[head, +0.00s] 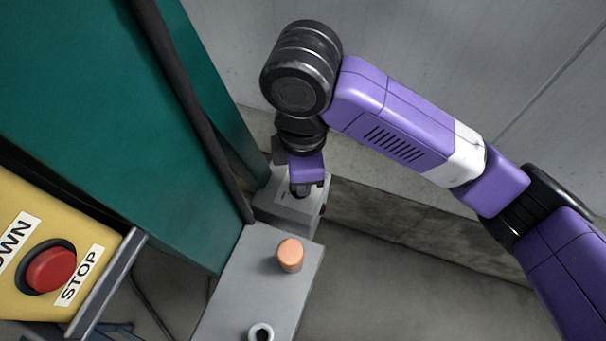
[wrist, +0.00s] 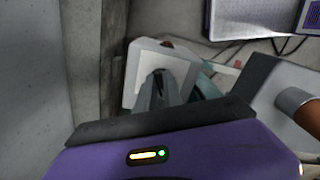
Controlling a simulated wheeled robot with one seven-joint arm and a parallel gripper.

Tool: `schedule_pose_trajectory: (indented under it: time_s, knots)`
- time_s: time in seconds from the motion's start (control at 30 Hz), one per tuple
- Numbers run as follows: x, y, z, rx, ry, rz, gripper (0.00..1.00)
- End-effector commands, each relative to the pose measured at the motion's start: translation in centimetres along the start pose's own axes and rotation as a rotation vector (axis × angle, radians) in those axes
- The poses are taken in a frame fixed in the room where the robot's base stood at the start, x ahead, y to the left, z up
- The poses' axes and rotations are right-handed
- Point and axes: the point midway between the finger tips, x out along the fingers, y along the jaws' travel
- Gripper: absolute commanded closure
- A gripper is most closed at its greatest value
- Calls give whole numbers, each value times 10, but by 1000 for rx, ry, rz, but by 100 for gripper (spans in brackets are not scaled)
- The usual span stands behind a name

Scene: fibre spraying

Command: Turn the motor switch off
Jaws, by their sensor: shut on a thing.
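A small light grey switch box (head: 290,205), which I take to be the motor switch, stands low beside the green cabinet. In the wrist view its pale front face (wrist: 146,68) shows, with a dark knob (wrist: 158,80) partly hidden by my fingers. My gripper (head: 304,190) points down at this box and is shut on the knob. In the wrist view the fingertips of my gripper (wrist: 162,88) meet at the knob. I cannot read any on or off marking, and the knob's exact turn is hidden.
The green cabinet (head: 90,110) with a dark vertical edge rises close on the left. A grey box (head: 245,280) with an orange round button (head: 290,255) stands in front. A yellow panel (head: 95,250) with a red STOP button (head: 52,270) is at lower left. A grey wall (head: 440,60) stands behind.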

Motion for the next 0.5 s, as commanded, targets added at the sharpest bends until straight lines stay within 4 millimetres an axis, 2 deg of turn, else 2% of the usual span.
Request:
schedule_pose_trajectory:
  time_s: [0.2, 0.5]
  knots:
    - [-1, 1, -1, -100, 3, 2, 100]
    - [-1, 1, -1, -153, 3, 2, 100]
